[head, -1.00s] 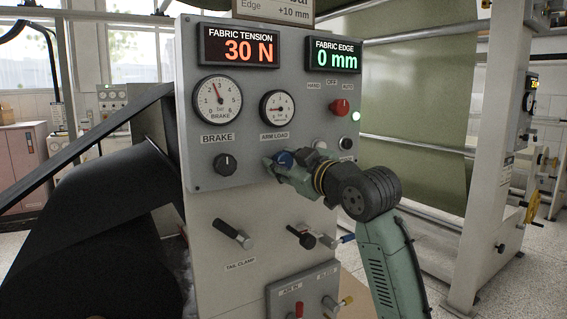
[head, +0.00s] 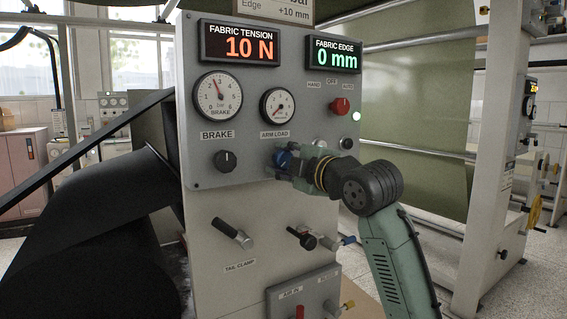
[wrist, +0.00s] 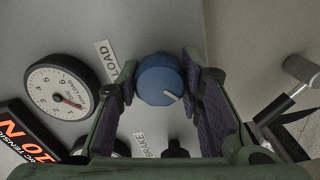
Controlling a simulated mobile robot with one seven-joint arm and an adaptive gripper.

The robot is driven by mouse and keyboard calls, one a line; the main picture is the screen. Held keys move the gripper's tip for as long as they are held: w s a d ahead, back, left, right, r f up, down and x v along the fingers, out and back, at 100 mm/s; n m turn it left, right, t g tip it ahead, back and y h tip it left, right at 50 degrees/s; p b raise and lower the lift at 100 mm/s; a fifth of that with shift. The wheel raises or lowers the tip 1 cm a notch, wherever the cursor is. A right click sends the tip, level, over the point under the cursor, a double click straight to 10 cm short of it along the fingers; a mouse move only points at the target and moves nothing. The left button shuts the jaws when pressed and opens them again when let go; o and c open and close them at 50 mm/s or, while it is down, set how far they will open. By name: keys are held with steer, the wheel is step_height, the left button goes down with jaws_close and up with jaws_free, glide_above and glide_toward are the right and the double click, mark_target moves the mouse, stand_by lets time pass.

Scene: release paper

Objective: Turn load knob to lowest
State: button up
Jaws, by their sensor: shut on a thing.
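The blue load knob (wrist: 158,82) sits on the grey panel below the ARM LOAD gauge (head: 277,106). My gripper (head: 283,160) reaches it from the right in the head view and is shut on it. In the wrist view my gripper (wrist: 160,85) has one finger on each side of the knob. The knob's white pointer mark shows at its lower right in the wrist view. The ARM LOAD gauge needle points toward the lower left in the head view. The fabric tension display (head: 240,44) reads 10 N. Much of the knob is hidden in the head view.
The black brake knob (head: 225,161) is left of my gripper, under the BRAKE gauge (head: 218,95). A red selector (head: 340,105) is above right. The fabric edge display (head: 334,54) reads 0 mm. Tail clamp handle (head: 233,233) and other levers project below.

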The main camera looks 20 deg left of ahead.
steer(key=shift+n, duration=0.6)
steer(key=o, duration=1.2)
steer(key=v, duration=1.2)
